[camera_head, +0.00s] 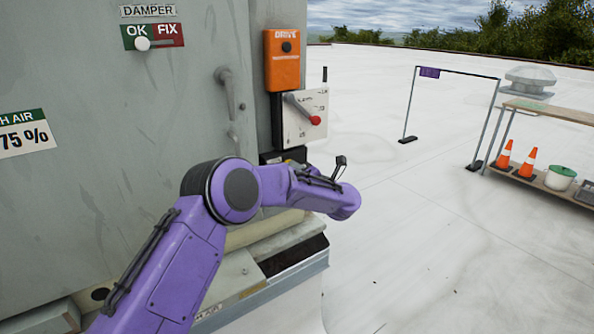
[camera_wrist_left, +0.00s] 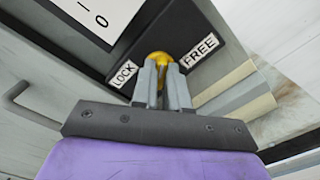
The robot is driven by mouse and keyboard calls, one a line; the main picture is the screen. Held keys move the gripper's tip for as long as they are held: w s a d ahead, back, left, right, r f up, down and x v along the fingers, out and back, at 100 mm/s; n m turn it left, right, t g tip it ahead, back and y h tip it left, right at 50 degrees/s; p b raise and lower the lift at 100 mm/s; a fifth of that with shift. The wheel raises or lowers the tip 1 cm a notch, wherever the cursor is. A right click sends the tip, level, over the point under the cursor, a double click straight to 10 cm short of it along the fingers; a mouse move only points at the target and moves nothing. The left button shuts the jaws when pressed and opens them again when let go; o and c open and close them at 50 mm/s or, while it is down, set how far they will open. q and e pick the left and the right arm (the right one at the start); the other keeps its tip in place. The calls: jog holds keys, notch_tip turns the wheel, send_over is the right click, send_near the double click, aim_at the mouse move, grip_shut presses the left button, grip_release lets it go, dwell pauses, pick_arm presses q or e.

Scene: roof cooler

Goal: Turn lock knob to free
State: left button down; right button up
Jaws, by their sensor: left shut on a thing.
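The yellow lock knob (camera_wrist_left: 158,66) sits on a black plate (camera_wrist_left: 176,30) between a white LOCK label (camera_wrist_left: 124,74) on the left and a white FREE label (camera_wrist_left: 198,51) on the right. My left gripper (camera_wrist_left: 162,78) is shut on the knob, and its grey fingers hide much of it. I cannot tell which label the knob points at. In the head view my purple left arm covers the knob and the gripper; only the top of the black plate (camera_head: 283,156) shows. My right gripper is not in view.
A grey handle (camera_head: 228,92) juts from the cooler's door. Traffic cones (camera_head: 527,163) stand on a shelf at right.

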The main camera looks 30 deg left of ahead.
pick_arm(q)
jog(key=m+p, duration=0.1)
jog(key=m, duration=0.4)
jog(key=shift+f+m, duration=0.15)
jog(key=shift+m, duration=0.15)
jog(key=shift+f, duration=0.1)
dwell(0.4)
jog(key=c, duration=1.1)
grip_release()
jog(key=shift+c, duration=0.2)
jog(key=b+v, duration=0.2)
jog(key=v, duration=0.8)
jog(key=shift+s+d, duration=0.15)
jog(key=shift+d, duration=0.15)
jog(key=shift+m, duration=0.3)
